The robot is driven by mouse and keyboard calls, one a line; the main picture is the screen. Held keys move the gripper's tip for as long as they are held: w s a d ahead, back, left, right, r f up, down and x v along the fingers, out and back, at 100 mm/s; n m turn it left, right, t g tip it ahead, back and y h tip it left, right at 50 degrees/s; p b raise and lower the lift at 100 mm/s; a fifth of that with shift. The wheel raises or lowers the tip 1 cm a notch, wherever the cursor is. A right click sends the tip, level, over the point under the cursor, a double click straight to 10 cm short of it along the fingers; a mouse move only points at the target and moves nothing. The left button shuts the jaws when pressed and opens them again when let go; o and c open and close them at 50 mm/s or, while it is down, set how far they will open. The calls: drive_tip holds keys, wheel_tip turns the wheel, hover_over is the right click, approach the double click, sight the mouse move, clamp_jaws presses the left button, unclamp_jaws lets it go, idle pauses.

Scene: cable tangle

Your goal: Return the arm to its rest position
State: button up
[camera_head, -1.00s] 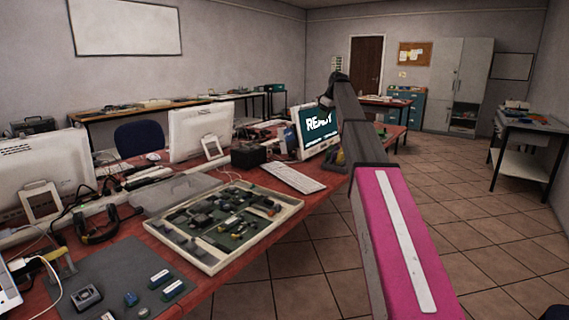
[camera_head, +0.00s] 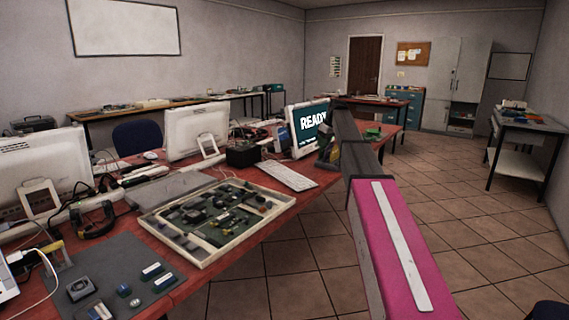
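My arm reaches from the bottom right toward the middle of the head view. It has a magenta upper link with a white strip and dark grey links beyond. Its far bend stands in front of the table, just right of the monitor reading READY (camera_head: 308,124).
The red workbench (camera_head: 305,203) on the left bears a parts tray (camera_head: 207,262), a keyboard (camera_head: 287,176), a grey mat (camera_head: 110,258), monitors and tangled cables.

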drive_tip(key=s+f+m+g+h, duration=0.15)
drive_tip(key=s+f+m, duration=0.45)
drive_tip(key=s+f, duration=2.45)
drive_tip(key=s+f+m+h, duration=0.1)
drive_tip(key=s+f+m, duration=0.1)
drive_tip(key=s+f, duration=0.6)
drive_tip(key=s+d, duration=0.1)
drive_tip(key=s, duration=0.5)
drive_tip(key=shift+m+g, duration=0.35)
drive_tip(key=shift+m, duration=0.05)
